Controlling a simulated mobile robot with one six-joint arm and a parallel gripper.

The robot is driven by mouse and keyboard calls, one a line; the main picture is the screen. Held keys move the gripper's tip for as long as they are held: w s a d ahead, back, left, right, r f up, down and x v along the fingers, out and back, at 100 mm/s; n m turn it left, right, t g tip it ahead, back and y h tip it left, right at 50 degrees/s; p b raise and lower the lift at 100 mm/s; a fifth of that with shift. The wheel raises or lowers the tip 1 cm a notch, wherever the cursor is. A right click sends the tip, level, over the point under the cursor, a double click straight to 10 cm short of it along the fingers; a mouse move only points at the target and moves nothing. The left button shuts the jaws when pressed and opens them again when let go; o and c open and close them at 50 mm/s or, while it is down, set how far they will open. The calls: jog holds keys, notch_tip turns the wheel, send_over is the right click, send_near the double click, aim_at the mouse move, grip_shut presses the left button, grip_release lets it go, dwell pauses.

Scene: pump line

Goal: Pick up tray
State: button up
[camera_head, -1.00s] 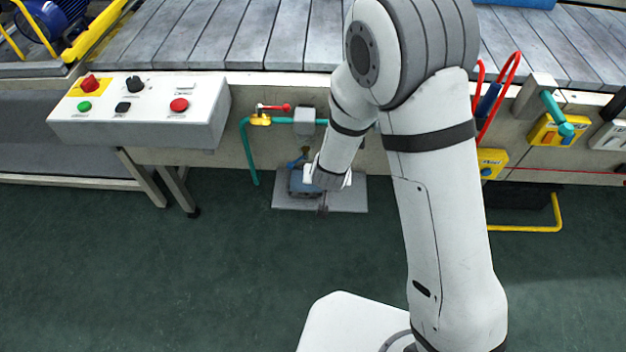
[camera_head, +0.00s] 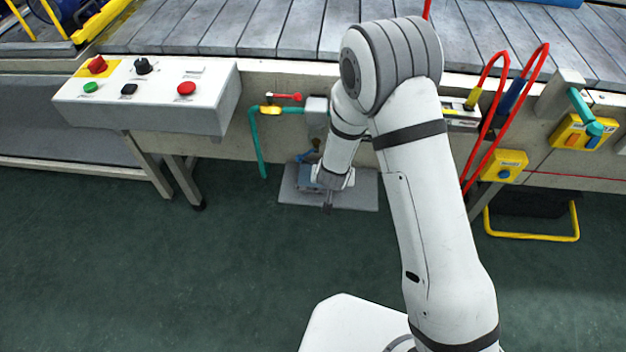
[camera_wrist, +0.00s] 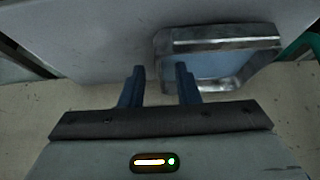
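The tray looks like a shallow blue-floored box with a shiny metal rim. In the wrist view the tray (camera_wrist: 268,42) is at the upper right. In the head view the tray (camera_head: 304,182) shows as a small blue-grey patch, partly hidden behind my wrist. It rests on a low grey platform (camera_head: 355,196). My gripper (camera_wrist: 159,72) is open, with two dark fingers apart. The tray's left rim appears between the fingers in the wrist view, and the right finger overlaps the tray. I cannot tell whether they touch. In the head view my gripper (camera_head: 328,207) is low over the platform.
A white button box (camera_head: 150,95) juts out at the left, with metal legs (camera_head: 185,182) below. A teal pipe (camera_head: 257,145) and grey box (camera_head: 316,118) are close behind the tray. Red hoops (camera_head: 490,115) and a yellow bar (camera_head: 530,237) are at the right. The green floor in front is clear.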

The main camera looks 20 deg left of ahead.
jog(key=shift+c, duration=0.2)
grip_shut()
jog(key=shift+r, duration=0.1)
